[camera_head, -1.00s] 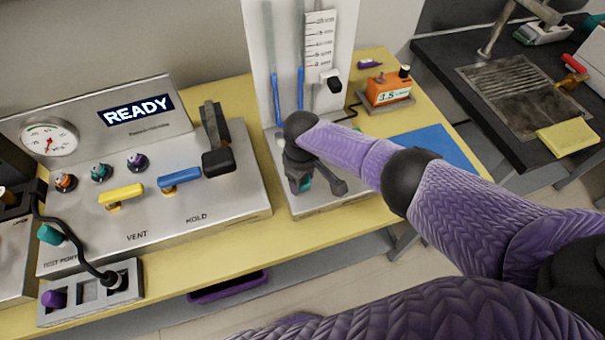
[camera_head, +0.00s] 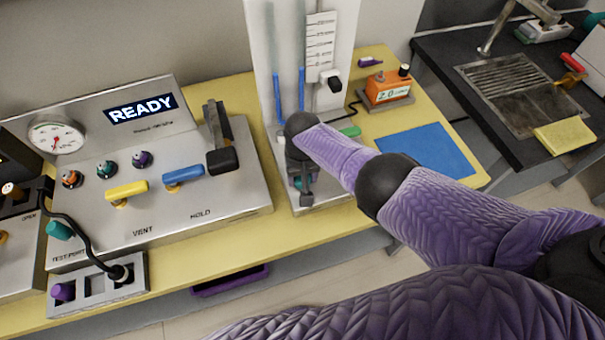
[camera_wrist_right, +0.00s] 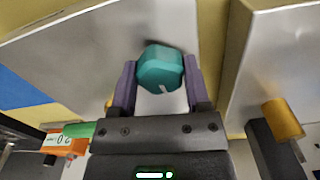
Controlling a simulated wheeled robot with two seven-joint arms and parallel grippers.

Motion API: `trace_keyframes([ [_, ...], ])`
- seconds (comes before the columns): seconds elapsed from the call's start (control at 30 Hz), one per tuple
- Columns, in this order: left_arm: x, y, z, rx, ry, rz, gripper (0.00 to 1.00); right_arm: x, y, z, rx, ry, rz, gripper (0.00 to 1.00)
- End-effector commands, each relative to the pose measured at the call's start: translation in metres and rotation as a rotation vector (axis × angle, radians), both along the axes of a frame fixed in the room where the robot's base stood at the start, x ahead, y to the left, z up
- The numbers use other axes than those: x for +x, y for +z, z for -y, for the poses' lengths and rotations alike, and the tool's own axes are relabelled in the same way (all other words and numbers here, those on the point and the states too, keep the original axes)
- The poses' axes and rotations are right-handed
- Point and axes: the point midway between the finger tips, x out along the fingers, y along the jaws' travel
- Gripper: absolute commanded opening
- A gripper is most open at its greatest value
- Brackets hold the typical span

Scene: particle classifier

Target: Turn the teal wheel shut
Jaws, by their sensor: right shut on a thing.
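The teal wheel (camera_wrist_right: 160,68) sits between the two fingers of my right gripper (camera_wrist_right: 160,85) in the right wrist view. It is a faceted knob with a white mark on its near side. The fingers are shut on it from both sides. In the head view my right gripper (camera_head: 304,188) points down at the front of the metal base of the tube stand (camera_head: 330,196). Only a sliver of teal shows there, and the hand hides the rest. The orange box (camera_head: 388,86) behind reads 2.0 on its display. My left gripper is not in view.
A metal panel with a READY screen (camera_head: 140,108), a gauge (camera_head: 57,135), a yellow lever (camera_head: 126,188) and a blue lever (camera_head: 184,175) stands at the left. A blue mat (camera_head: 425,150) lies to the right. A sink (camera_head: 515,95) is at the far right.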

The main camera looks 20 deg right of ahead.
Motion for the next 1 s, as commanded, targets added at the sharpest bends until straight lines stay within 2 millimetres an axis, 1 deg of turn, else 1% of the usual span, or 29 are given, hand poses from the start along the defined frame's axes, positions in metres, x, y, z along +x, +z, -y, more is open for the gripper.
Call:
trace_keyframes([
  [0.23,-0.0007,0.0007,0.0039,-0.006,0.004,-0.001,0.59,0.0020,0.0016,0.0000,0.000,-0.028,0.007,0.02],
  [0.57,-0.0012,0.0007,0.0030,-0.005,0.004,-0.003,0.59,0.0024,0.0019,0.0000,0.000,-0.029,0.008,0.02],
  [0.6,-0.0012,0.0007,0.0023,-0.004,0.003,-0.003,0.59,0.0024,0.0019,0.0000,-0.001,-0.029,0.008,0.65],
  [0.67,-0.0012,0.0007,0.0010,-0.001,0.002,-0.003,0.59,0.0022,0.0017,0.0001,-0.001,-0.029,0.007,0.78],
  [0.7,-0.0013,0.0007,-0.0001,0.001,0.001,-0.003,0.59,0.0020,0.0016,0.0001,-0.001,-0.029,0.006,0.86],
  [0.73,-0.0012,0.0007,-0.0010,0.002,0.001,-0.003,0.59,0.0018,0.0014,0.0001,-0.001,-0.029,0.006,0.93],
  [0.77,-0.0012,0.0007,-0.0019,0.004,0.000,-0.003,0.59,0.0017,0.0013,0.0001,-0.001,-0.029,0.005,0.96],
  [1.0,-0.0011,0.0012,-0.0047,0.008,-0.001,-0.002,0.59,0.0010,0.0012,0.0001,0.000,-0.029,0.003,0.96],
])
